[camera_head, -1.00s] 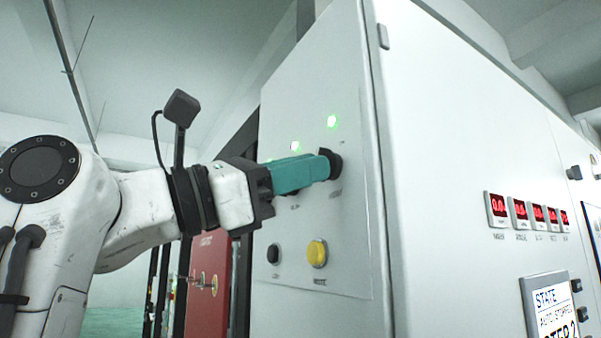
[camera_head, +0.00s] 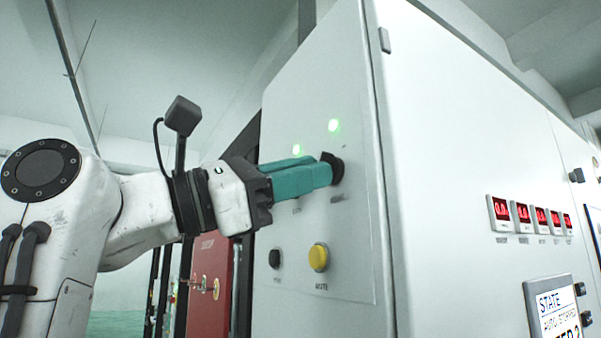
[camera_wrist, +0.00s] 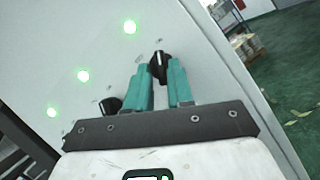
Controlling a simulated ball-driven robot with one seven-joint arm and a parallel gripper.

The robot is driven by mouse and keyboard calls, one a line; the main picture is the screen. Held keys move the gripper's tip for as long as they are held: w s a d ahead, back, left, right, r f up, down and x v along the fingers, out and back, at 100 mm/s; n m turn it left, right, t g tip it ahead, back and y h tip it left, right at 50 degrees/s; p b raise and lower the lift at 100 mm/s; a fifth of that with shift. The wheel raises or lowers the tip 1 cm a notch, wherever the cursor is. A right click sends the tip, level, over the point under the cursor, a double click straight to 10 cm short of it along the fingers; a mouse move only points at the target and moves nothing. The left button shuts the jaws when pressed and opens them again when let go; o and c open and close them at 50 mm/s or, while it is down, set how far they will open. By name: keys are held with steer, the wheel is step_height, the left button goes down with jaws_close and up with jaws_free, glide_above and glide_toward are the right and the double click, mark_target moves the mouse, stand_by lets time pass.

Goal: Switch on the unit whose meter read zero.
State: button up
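A white cabinet (camera_head: 432,130) has a side panel with black rotary knobs and lit green lamps. My gripper (camera_head: 331,171), with teal fingers, is at the right-hand knob (camera_head: 337,168). In the wrist view the fingertips stand on either side of this knob (camera_wrist: 160,66) and appear closed on it. Another black knob (camera_wrist: 110,104) lies to the left, partly behind my gripper. Green lamps (camera_wrist: 130,27), (camera_wrist: 83,76) and (camera_wrist: 52,112) are lit above the knobs. Red digital meters (camera_head: 502,208) are on the cabinet front; their digits are too small to read surely.
A yellow button (camera_head: 318,257) and a black button (camera_head: 275,257) sit below the knobs. A state display (camera_head: 553,305) is on the front face. A red panel (camera_head: 208,270) stands behind my arm.

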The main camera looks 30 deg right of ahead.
steer(key=shift+o, duration=0.7)
steer(key=shift+s+d+f, duration=0.1)
steer(key=shift+d, duration=0.1)
steer(key=b+v, duration=0.2)
steer(key=v, duration=0.8)
steer(key=shift+a, duration=0.4)
steer(key=shift+a, duration=0.15)
